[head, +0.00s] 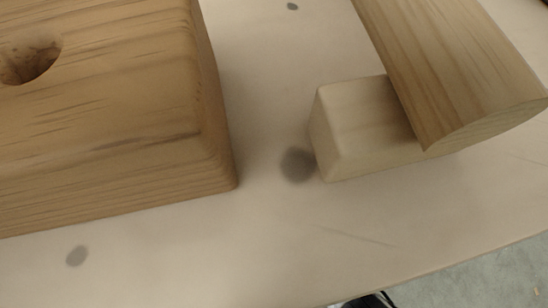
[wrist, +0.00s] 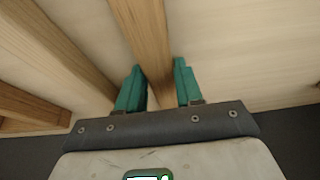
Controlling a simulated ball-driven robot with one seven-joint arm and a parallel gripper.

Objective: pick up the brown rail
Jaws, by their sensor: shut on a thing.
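The brown rail (wrist: 145,30) is a long wooden bar that runs from the top of the wrist view down between the green fingers. My gripper (wrist: 157,66) is shut on it, one finger on each side. The rail's near end is hidden by the gripper body. My gripper's fingers are not in the head view. A wooden piece with a rounded face (head: 455,70) lies across a pale block (head: 365,125) at the right of the head view; I cannot tell if it is the same rail.
A large wooden block with a round hole (head: 110,130) fills the left of the head view. The pale tabletop (head: 270,240) is bare in front, with its edge at the lower right. More wooden bars (wrist: 60,50) lie left of the rail in the wrist view.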

